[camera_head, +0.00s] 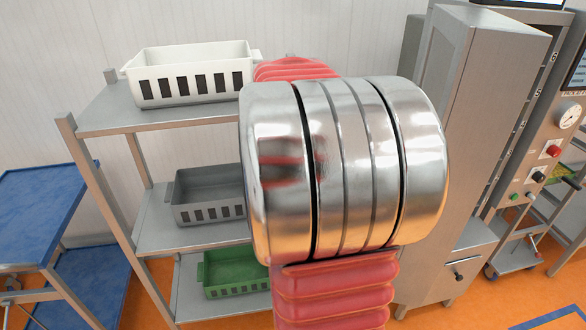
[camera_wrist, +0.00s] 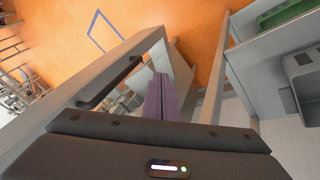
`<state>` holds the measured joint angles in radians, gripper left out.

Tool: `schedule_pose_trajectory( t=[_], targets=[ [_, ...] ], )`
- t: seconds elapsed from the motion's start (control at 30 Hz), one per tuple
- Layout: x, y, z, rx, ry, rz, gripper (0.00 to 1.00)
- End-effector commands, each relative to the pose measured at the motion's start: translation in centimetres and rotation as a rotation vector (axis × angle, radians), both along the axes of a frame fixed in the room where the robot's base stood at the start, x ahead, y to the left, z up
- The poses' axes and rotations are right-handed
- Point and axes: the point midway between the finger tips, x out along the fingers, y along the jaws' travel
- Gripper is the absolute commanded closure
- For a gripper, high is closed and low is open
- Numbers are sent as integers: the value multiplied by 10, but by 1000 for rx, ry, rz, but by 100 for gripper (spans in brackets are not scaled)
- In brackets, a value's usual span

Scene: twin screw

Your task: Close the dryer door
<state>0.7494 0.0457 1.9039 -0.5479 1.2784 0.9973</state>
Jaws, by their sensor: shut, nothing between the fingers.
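My gripper (camera_wrist: 159,82) shows in the wrist view as two purplish fingers pressed together, with nothing between them. In the wrist view, a grey framed panel (camera_wrist: 163,42) with a dark bar (camera_wrist: 112,82) along it lies around the fingers' tips; it looks like the dryer door, but I cannot tell whether the fingers touch it. In the head view, a tall steel cabinet (camera_head: 478,105) stands at the right, probably the dryer. My own arm covers its left part, and I cannot tell there how far its door stands open. My gripper is hidden in the head view.
A steel rack (camera_head: 96,122) at the left holds a white basket (camera_head: 192,62), a grey basket (camera_head: 188,205) and a green basket (camera_head: 232,282). A blue-topped table (camera_head: 38,205) stands farther left. A control panel with a gauge (camera_head: 569,115) is at the right. Orange floor shows between.

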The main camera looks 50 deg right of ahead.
Motion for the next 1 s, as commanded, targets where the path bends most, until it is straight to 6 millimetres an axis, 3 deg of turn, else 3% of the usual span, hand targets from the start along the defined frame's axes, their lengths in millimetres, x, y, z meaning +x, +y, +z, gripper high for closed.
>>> schedule_pose_trajectory(
  t=[0.1, 0.3, 0.77, 1.0],
  targets=[
    [-25, -37, -6, -40, 42, -149, 100],
    [-50, -67, -10, -85, 81, -281, 100],
    [-54, -70, -12, -91, 85, -293, 100],
    [-66, -76, -29, -89, 87, -295, 100]
  ],
)
